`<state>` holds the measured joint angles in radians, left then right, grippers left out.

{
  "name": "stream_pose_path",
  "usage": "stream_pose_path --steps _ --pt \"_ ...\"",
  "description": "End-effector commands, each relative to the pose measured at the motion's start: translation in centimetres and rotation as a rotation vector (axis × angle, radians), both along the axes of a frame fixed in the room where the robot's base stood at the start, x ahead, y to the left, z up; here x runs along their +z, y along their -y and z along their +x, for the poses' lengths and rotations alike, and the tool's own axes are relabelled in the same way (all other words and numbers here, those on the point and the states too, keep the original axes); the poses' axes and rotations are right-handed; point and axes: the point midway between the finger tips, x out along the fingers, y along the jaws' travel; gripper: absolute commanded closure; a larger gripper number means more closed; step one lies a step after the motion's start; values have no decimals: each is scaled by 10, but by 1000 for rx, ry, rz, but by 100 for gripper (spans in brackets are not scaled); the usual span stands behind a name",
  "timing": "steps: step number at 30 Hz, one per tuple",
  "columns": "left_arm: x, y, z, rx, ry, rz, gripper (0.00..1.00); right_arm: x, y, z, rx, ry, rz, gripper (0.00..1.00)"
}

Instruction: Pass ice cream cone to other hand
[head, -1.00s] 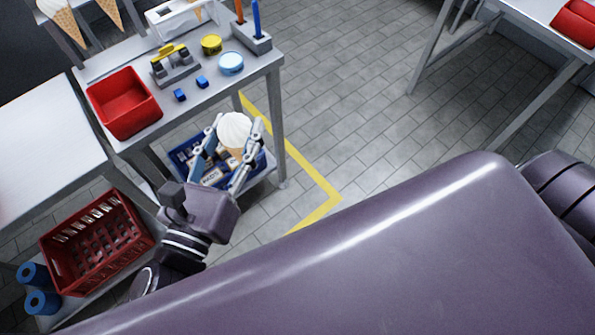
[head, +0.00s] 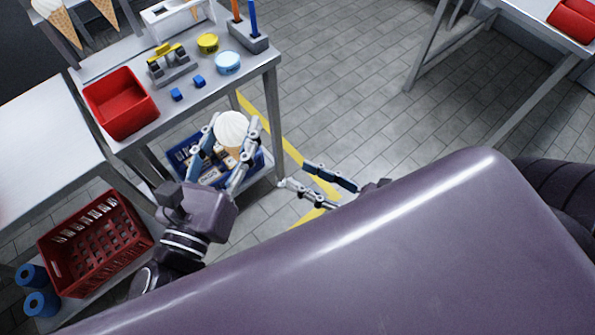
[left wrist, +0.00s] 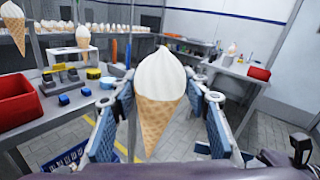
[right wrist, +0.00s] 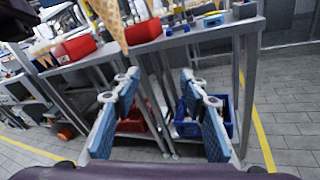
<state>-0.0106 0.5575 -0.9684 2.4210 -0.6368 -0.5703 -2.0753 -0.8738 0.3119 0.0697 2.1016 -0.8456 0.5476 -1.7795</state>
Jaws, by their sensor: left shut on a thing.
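The ice cream cone, with white swirled ice cream (head: 231,128) on a tan waffle cone, is between the fingers of my left gripper (head: 234,124), which is shut on it. In the left wrist view the cone (left wrist: 158,112) stands upright, ice cream up and tip down. My right gripper (head: 297,175) is to the right of it in the head view, open and empty, apart from the cone. The right wrist view shows its fingers (right wrist: 160,76) spread, with nothing between them. Waffle cones (right wrist: 110,18) show at that view's top edge; I cannot tell which ones they are.
A grey table (head: 258,75) with a red bin (head: 121,104), tape rolls and small blue blocks stands beyond the grippers. A blue crate (head: 178,160) is low beneath it. A red crate (head: 92,240) is at lower left. Open floor lies to the right.

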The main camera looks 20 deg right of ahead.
Motion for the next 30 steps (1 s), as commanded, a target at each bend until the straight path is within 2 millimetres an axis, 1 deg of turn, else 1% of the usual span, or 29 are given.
stream_pose_path --steps 1,3,6,9,13,17,30 --pt "0 0 0 0 1 -1 71 18 -8 -5 40 63 -54 60" --pt "0 0 0 0 1 -1 71 36 -18 -12 86 142 -123 60" --pt "0 0 0 0 1 -1 71 55 -28 -19 131 221 -190 60" --pt "0 0 0 0 1 -1 71 64 -33 -23 155 265 -226 60" --pt "0 0 0 0 1 -1 71 67 -36 -24 163 282 -239 60" --pt "0 0 0 0 1 -1 71 67 -42 -17 163 282 -236 60" --pt "0 0 0 0 1 -1 71 68 -86 32 163 283 -236 60"
